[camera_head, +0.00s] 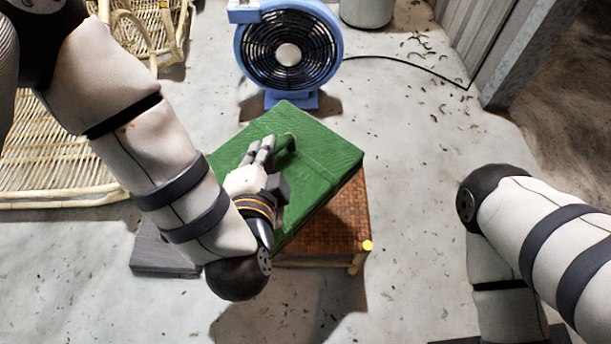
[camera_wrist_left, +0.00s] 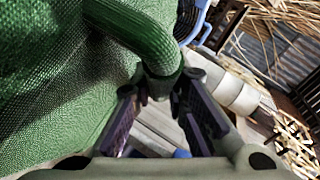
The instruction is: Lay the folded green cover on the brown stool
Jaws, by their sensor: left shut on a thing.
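The folded green cover (camera_head: 318,160) is a thick flat bundle in the middle of the head view. It lies over the brown woven stool (camera_head: 335,232), turned at an angle to it, and hides most of the stool's top. I cannot tell whether it rests fully on the stool. My left gripper (camera_head: 268,150) is on the cover's upper side. In the left wrist view, the left gripper (camera_wrist_left: 168,92) is shut on a pinched fold of the cover (camera_wrist_left: 60,85). My right arm is at the right of the head view, but its gripper is out of view.
A blue fan (camera_head: 288,52) stands behind the stool, its black cable running right. A grey block (camera_head: 165,250) lies left of the stool. Rattan furniture (camera_head: 55,150) stands at the left. Floor between the stool and my right arm is clear.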

